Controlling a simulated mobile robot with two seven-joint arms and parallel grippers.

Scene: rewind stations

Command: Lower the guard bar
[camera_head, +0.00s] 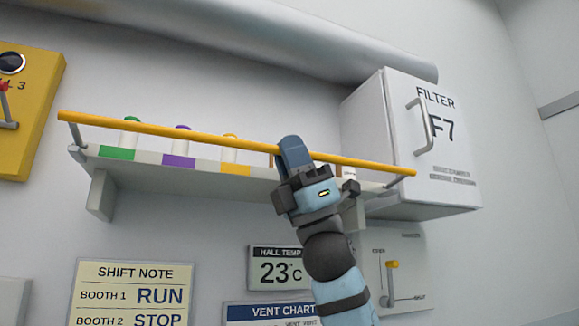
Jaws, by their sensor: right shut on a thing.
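The guard bar (190,134) is a long yellow rod. It runs in front of a wall shelf, above the shelf's front edge, sloping down to the right in the picture. Short grey arms at both ends join it to the shelf. My right gripper (292,152) comes up from below and is shut on the bar, right of its middle. The gripper hides that piece of the bar and part of the shelf behind. My left gripper is not in view.
The shelf (140,172) holds several bottles with coloured caps behind the bar. A white filter cabinet (455,165) with a handle stands close at the right. Below are a lever panel (407,255), a temperature display (262,268) and notices. A yellow box (35,100) is at far left.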

